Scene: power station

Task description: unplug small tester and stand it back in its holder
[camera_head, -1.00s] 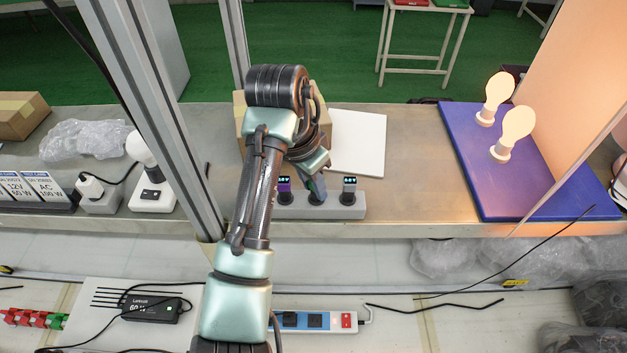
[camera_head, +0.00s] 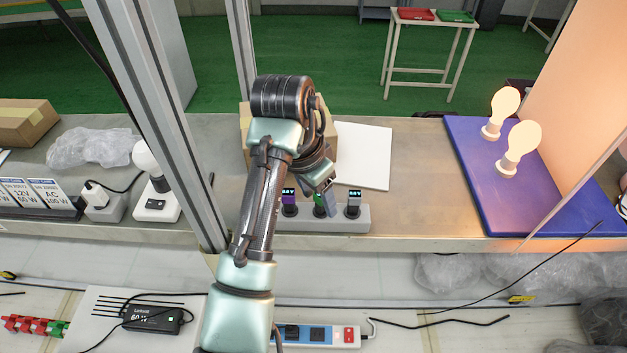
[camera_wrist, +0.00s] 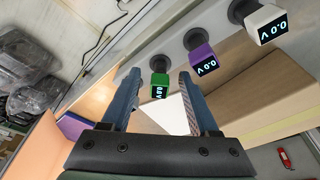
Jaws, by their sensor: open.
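A row of small testers with dark displays stands on a long grey strip (camera_head: 335,226). In the head view a purple tester (camera_head: 289,197), a green tester (camera_head: 319,205) and a grey tester (camera_head: 354,199) show. The wrist view shows the green tester (camera_wrist: 160,86), the purple tester (camera_wrist: 204,61) and a white tester (camera_wrist: 266,24), each on a round black base and reading 0.0 V. Which is the task's tester, I cannot tell. My gripper (camera_wrist: 158,75) is open, its fingers on either side of the green tester in the picture; contact is unclear. It partly hides the green tester in the head view (camera_head: 326,196).
A cardboard box (camera_wrist: 270,90) stands close behind the strip. A white board (camera_head: 364,155) lies beside it. A blue board (camera_head: 475,170) with two lit bulbs is at right. A metal post (camera_head: 165,120) rises left of my arm. The bench between strip and blue board is clear.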

